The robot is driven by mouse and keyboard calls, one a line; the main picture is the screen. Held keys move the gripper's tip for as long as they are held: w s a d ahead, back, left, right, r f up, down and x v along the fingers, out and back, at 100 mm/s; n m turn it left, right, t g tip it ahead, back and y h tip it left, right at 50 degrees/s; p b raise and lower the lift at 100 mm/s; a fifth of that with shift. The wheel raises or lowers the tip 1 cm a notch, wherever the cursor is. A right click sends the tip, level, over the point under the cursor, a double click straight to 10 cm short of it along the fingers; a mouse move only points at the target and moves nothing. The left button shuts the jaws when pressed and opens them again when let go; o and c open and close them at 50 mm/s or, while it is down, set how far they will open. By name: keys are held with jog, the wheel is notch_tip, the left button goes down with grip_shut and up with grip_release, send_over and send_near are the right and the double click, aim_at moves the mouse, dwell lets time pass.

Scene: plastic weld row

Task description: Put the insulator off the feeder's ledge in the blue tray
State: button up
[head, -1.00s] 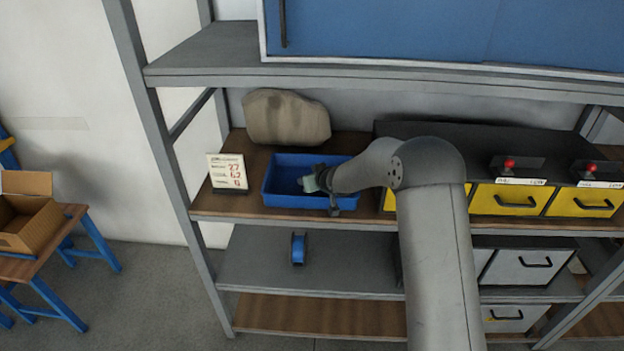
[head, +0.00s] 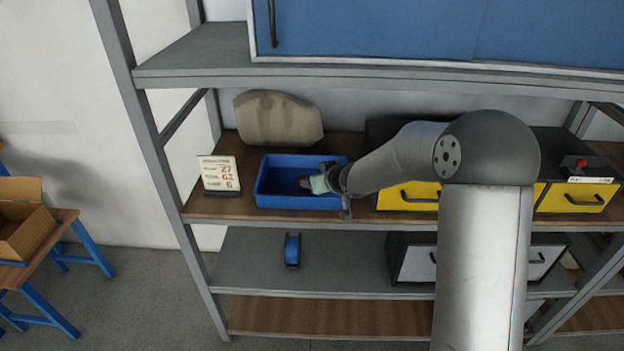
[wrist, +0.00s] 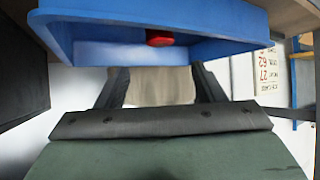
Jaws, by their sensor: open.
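The blue tray (head: 285,202) sits on the wooden shelf, and its wall fills the top of the wrist view (wrist: 85,25). A small red piece (head: 305,184), apparently the insulator, is inside the tray; its red end also shows in the wrist view (wrist: 159,38). My gripper (head: 315,184) is over the right part of the tray. In the wrist view its two dark fingers (wrist: 158,78) are spread, with nothing visible between them. The red piece is beyond the fingers, mostly hidden by the tray. I cannot identify the feeder's ledge.
A number card (head: 219,174) stands left of the tray and a beige sack-like lump (head: 278,119) behind it. Yellow drawers (head: 408,196) in a black cabinet are to the right. A grey shelf (head: 190,58) hangs above. A blue spool (head: 292,250) lies on the shelf below.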

jog(key=shift+s+d+r, duration=0.25)
jog(key=shift+s+r, duration=0.1)
jog(key=shift+s, duration=0.15)
jog(key=s+d+r+m+g+h, duration=0.35)
jog(key=s+d+h, duration=0.25)
jog(key=s+d, duration=0.9)
jog(key=s+m+g, duration=0.2)
jog(key=s+g, duration=0.3)
jog(key=s, duration=2.1)
jog(key=shift+d+f+g+y, duration=0.2)
jog(key=shift+g+y, duration=0.1)
jog(key=shift+g, duration=0.05)
